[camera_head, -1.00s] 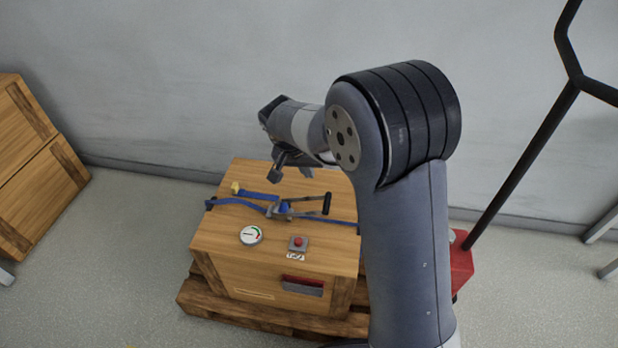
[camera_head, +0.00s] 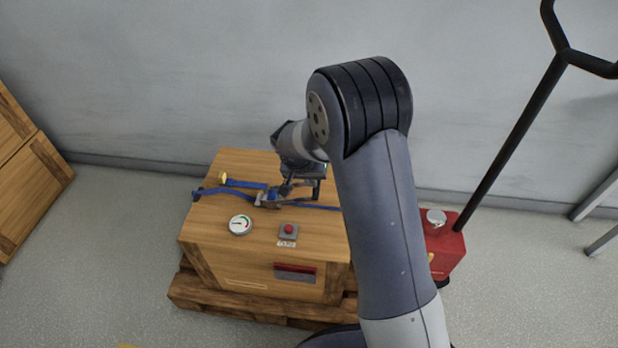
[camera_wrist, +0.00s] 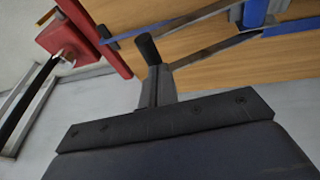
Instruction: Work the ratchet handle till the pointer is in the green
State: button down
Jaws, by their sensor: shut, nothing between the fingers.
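The ratchet (camera_head: 267,198) sits on top of a wooden crate (camera_head: 210,238), on a blue strap (camera_head: 325,207). Its handle ends in a black grip (camera_head: 316,190) at the right, which also shows in the wrist view (camera_wrist: 148,48) with a metal bar running to the right. My gripper (camera_head: 287,188) is low over the crate, close to the ratchet handle, shut and empty. In the wrist view its fingers (camera_wrist: 155,88) appear just by the black grip; contact cannot be told. A round white gauge (camera_head: 240,225) lies at the front left; its pointer is too small to read surely.
A red button (camera_head: 289,230) sits on the crate right of the gauge. The crate stands on a wooden pallet (camera_head: 220,305). A red jack with a black handle (camera_head: 445,245) stands at the right. Another crate (camera_head: 30,175) is at the left, before a grey wall.

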jog(key=shift+s+d+f+b, duration=0.15)
jog(key=shift+d+f+b, duration=0.45)
jog(key=shift+f+b, duration=0.45)
jog(key=shift+r, duration=0.2)
